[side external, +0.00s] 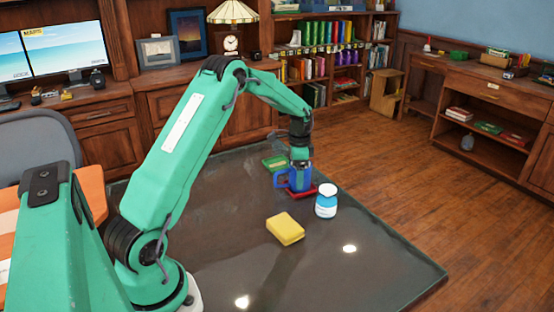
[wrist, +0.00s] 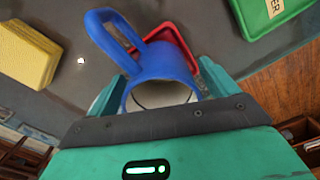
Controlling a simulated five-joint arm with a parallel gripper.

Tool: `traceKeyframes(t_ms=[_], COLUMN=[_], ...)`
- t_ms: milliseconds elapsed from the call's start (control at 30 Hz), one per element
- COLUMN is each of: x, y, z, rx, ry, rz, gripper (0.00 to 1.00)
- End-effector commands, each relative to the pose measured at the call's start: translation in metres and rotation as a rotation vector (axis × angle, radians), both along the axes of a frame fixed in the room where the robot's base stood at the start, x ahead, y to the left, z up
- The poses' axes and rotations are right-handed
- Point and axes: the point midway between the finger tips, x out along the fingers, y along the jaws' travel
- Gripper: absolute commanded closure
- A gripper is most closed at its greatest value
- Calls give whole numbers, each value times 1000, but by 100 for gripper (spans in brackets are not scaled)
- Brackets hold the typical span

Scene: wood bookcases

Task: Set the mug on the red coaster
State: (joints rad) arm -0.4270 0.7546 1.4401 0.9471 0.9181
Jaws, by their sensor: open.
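The blue mug (side external: 297,180) stands at the red coaster (side external: 302,192) on the dark table, its handle to the left. In the wrist view the mug (wrist: 160,72) appears over the red coaster (wrist: 178,38), covering most of it; its underside is hidden, so I cannot tell exactly how it rests. My gripper (side external: 300,163) is above and around the mug, pointing down. In the wrist view the fingers of my gripper (wrist: 167,82) are open, one on each side of the mug body.
A blue and white jar (side external: 326,203) stands close right of the coaster. A yellow sponge (side external: 285,229) lies nearer the camera. A green box (side external: 276,162) lies behind the mug. The table (side external: 370,275) is clear at the front right.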

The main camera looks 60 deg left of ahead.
Motion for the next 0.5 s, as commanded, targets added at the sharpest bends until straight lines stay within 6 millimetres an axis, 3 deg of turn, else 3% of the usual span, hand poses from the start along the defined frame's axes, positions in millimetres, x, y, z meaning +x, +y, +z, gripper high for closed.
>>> traceKeyframes(t_ms=[267, 500], x=[0, 1], y=[0, 0], z=[6, 31], rx=[0, 2], ry=[-1, -5], rz=[0, 0], gripper=[15, 15])
